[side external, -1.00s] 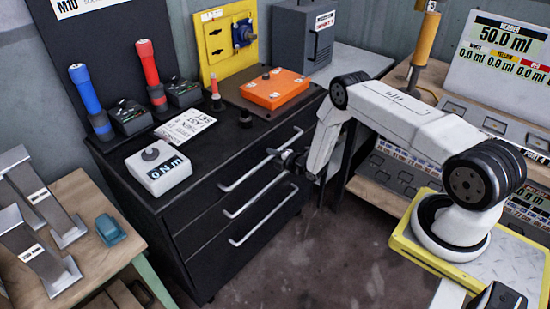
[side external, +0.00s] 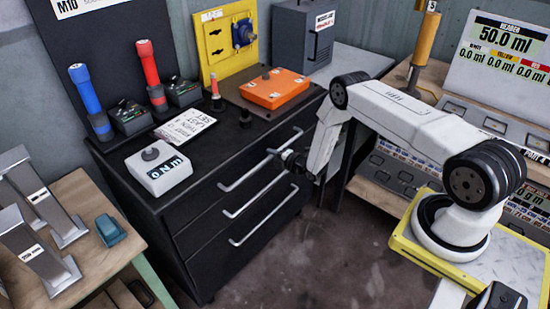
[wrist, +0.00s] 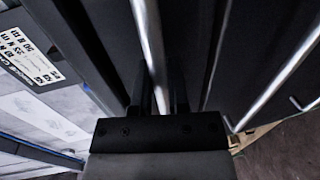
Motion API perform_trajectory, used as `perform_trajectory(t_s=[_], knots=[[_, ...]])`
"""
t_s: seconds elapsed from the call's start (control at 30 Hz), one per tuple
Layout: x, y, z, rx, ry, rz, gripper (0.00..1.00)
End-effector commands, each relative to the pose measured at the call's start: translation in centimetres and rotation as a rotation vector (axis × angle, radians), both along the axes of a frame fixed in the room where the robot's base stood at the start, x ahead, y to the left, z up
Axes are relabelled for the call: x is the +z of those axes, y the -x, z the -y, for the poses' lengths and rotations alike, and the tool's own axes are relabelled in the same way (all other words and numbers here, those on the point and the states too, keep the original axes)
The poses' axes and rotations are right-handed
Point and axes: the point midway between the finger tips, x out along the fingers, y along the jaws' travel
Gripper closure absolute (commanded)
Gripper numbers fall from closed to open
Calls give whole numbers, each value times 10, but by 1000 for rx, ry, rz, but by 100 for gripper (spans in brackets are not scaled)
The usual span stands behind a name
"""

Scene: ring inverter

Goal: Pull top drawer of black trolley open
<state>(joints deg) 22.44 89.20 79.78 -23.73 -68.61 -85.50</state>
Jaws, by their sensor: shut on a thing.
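The black trolley (side external: 182,216) stands in the middle of the side external view, with drawers stacked on its front. The top drawer's handle (side external: 240,174) is a long silver bar. Its drawer front looks about flush with the ones below. My gripper (side external: 286,154) is at the right part of this handle. In the wrist view, the silver bar (wrist: 149,40) runs between the fingers of my gripper (wrist: 160,95), which is shut on it. The finger tips are dark against the black drawer front and hard to make out.
Two lower handles (side external: 245,199) (side external: 262,222) lie below the top one. A torque meter (side external: 158,172), torches and an orange box (side external: 275,90) stand on the trolley. A wooden table (side external: 75,215) is at left. The floor (side external: 300,255) before the drawers is clear.

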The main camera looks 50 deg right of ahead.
Motion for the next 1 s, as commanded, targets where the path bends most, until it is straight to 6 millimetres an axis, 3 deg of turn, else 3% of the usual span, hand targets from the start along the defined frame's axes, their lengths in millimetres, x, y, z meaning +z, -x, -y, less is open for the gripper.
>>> perform_trajectory(t_s=[0.57,0.77,1.0], knots=[[0,10,1,-1,-1,-1,100],[-1,33,1,-2,-2,-3,100],[0,77,1,-4,-3,-4,100]])
